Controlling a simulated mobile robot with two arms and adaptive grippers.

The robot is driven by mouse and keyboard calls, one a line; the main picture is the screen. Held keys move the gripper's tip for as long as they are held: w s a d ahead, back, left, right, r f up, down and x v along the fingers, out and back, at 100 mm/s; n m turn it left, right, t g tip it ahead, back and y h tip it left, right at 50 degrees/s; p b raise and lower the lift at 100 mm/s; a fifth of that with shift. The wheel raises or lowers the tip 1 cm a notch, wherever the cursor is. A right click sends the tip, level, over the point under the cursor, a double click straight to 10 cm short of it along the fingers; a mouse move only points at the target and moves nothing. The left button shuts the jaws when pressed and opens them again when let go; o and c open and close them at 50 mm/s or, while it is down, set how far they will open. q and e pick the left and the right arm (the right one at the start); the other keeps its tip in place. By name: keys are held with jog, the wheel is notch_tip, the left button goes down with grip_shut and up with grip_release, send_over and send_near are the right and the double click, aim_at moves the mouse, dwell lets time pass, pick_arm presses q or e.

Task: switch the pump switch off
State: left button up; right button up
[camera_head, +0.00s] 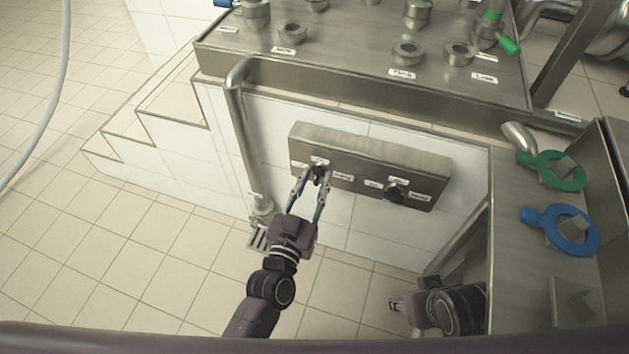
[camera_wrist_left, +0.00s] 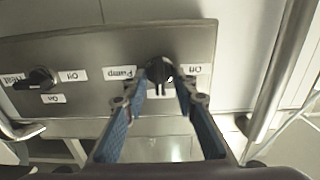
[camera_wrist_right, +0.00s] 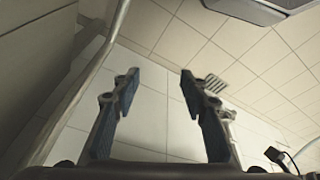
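The pump switch (camera_head: 319,174) is a black knob on the left part of a grey metal panel. In the left wrist view, which shows the labels upside down, the knob (camera_wrist_left: 160,70) lies between a "Pump" label (camera_wrist_left: 120,73) and an "Off" label (camera_wrist_left: 195,69). My left gripper (camera_head: 314,178) is open, with its fingertips on either side of the knob. I cannot tell whether they touch it. My right gripper (camera_wrist_right: 161,76) is open and empty over the floor.
A second black knob (camera_head: 395,192), labelled "Heat" in the left wrist view, is on the panel's right part. A vertical metal pipe (camera_head: 243,140) stands left of the panel. Green (camera_head: 562,171) and blue (camera_head: 570,228) ring-handled items lie on the right counter.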

pick_arm(q)
jog(key=shift+c, duration=0.2)
grip_shut()
